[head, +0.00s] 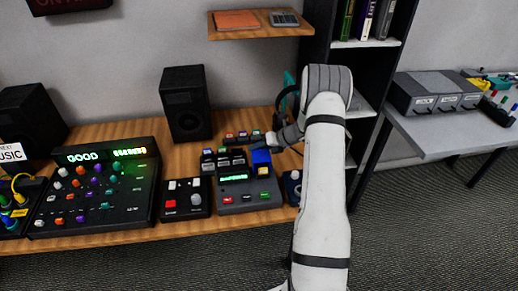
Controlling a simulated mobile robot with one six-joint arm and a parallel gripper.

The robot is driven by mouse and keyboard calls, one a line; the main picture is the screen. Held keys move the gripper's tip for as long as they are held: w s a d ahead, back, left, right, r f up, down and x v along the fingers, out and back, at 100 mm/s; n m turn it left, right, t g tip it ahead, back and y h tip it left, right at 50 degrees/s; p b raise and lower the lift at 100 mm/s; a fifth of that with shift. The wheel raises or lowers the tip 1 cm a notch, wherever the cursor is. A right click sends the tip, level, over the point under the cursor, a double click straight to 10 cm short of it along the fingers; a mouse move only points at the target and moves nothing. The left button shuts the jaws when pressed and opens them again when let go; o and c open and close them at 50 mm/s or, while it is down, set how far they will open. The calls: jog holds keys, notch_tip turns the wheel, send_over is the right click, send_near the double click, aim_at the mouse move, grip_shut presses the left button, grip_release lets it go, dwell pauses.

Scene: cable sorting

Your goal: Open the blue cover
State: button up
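The blue cover (261,157) is a small blue square at the back right of a dark device (235,199) on the wooden desk. A yellow button or block (264,171) shows just below it; the cover looks raised behind it, but its exact angle is too small to tell. The device has a green-lit display and a row of coloured buttons at its front. My gripper (272,139) is just above and behind the blue cover, coming in from the right. Its fingers are small and dark, so their opening and any contact with the cover cannot be told.
A control panel reading GOOD (95,190) and a small box with red and white buttons (184,198) stand to the left. A speaker (185,103) stands behind. Small coloured switches sit close to my gripper. A blue-knobbed box (292,186) is at the right.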

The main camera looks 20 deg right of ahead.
jog(key=v, duration=0.7)
jog(key=shift+d+b, duration=0.2)
jog(key=shift+b, duration=0.25)
jog(key=shift+s+r, duration=0.1)
jog(key=shift+r, duration=0.05)
jog(key=shift+c, duration=0.3)
